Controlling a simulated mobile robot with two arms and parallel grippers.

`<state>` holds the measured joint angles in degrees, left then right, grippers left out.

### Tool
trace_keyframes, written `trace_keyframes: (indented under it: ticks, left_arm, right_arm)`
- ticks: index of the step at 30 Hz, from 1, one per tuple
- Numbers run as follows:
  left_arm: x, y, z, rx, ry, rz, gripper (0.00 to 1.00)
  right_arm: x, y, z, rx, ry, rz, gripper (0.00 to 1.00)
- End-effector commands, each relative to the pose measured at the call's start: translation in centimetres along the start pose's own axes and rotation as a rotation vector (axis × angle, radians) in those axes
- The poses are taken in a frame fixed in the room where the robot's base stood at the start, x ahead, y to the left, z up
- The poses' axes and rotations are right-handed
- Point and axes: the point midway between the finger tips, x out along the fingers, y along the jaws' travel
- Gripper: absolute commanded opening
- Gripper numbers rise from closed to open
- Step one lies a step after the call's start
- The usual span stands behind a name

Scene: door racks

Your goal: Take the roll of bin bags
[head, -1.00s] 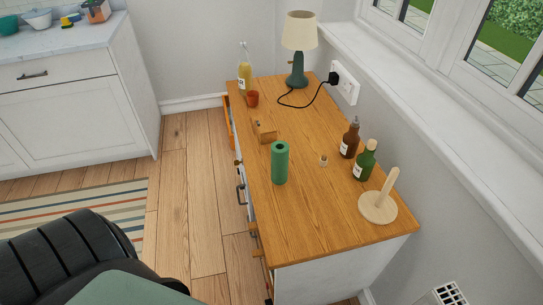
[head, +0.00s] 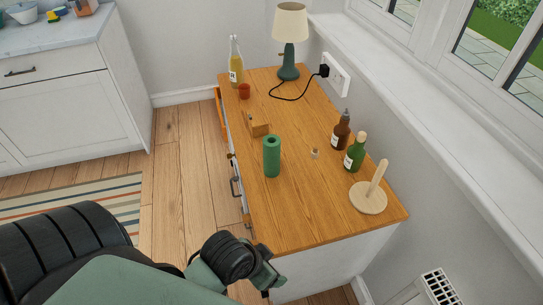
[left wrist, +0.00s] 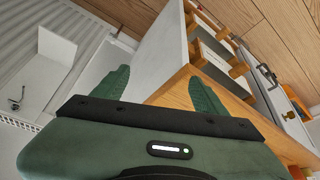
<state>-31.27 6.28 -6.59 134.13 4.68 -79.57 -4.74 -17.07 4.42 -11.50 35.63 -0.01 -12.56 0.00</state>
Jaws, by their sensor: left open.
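The roll of bin bags, a green cylinder (head: 271,158), stands upright on the wooden top of a cabinet (head: 300,215), near its left edge. My left gripper (left wrist: 160,92) is open and empty, its two green fingers spread apart in the left wrist view. In the head view the left arm reaches in from the lower left, and its wrist end is in front of the cabinet's near end, apart from the roll. The roll cannot be made out in the left wrist view. My right gripper is not in view.
A wooden holder with a peg (head: 369,197), a green bottle (head: 355,154), a brown bottle (head: 341,132), a small cork-like piece (head: 314,153) and a wooden block (head: 258,127) stand around the roll. A lamp (head: 289,40) with a cord, a red cup (head: 244,91) and a yellow bottle (head: 236,68) are farther back.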

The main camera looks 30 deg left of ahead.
Motion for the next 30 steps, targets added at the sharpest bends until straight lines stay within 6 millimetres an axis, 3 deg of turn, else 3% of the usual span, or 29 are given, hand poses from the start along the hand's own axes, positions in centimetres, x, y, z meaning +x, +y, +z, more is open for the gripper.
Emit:
trace_keyframes:
  ticks: [10,16,19,22,27,30]
  left_arm:
    - [1.7,2.8,-10.1,0.121,0.415,0.156,0.73]
    - [0.4,1.4,-17.9,0.107,0.778,0.131,0.73]
    - [-1.1,-2.3,-21.9,0.031,0.996,0.014,0.73]
    - [-2.2,-7.7,-23.8,-0.092,1.142,-0.171,0.73]
    - [-2.2,-15.7,-22.5,-0.301,1.184,-0.482,0.73]
    - [-1.7,-18.4,-21.0,-0.381,1.151,-0.6,0.73]
  right_arm:
    - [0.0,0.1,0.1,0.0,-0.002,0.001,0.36]
    - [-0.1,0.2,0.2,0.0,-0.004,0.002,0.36]
    - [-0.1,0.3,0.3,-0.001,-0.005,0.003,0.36]
    - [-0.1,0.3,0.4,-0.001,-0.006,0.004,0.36]
    - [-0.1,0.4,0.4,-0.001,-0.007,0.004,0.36]
    - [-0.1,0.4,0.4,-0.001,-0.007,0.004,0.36]
